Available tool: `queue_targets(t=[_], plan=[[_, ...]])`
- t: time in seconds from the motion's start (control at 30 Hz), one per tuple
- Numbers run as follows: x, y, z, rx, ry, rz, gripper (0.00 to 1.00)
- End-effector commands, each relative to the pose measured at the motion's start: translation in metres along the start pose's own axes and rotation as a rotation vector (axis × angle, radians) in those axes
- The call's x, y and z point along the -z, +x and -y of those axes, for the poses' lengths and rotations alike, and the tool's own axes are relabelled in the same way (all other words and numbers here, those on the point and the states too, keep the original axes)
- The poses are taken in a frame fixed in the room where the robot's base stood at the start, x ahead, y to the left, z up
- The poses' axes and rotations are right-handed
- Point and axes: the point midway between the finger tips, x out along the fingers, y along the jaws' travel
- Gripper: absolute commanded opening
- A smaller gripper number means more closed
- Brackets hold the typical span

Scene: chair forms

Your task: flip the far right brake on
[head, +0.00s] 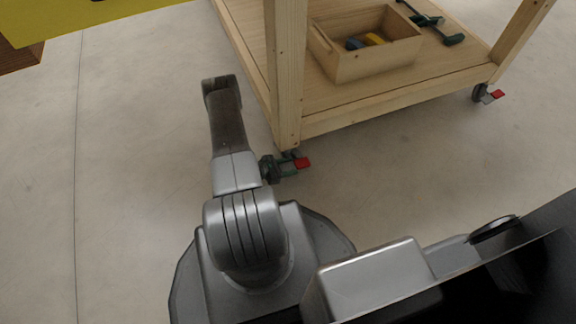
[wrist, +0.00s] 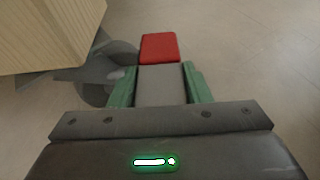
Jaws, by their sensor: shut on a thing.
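A wheeled wooden cart (head: 330,122) has a caster with a red-tipped brake pedal (head: 302,163) at its near corner in the head view. My gripper (head: 284,166) reaches this pedal low beside the cart leg. In the wrist view, the two green fingers of my gripper (wrist: 160,84) are closed on the pedal's grey arm. The red tip (wrist: 160,47) sticks out beyond the fingers. The caster wheel (wrist: 112,72) shows partly to the left, behind a finger. Another red-tipped brake (head: 497,94) is on the caster at the cart's right corner. Whether either brake is on, I cannot tell.
The cart's wooden leg (head: 287,70) stands right above the held brake. A wooden box (head: 365,65) with blue and yellow things and a dark green tool (head: 440,30) lie on the lower shelf. A yellow surface (head: 90,22) is upper left. The floor around is clear.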

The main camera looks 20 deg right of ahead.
Motion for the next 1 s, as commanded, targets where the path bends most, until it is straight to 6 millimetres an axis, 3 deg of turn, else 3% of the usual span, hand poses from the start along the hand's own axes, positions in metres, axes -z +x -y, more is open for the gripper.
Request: queue_targets(t=[0.33, 0.83, 0.87, 1.0], plan=[[-0.0052, 0.0001, 0.0002, 0.001, 0.000, -0.141, 0.21], [-0.0044, 0.0005, 0.0001, 0.000, 0.000, -0.161, 0.21], [-0.0044, 0.0005, 0.0001, 0.000, 0.000, -0.161, 0.49], [-0.0044, 0.0006, 0.0000, 0.000, 0.000, -0.161, 0.53]])
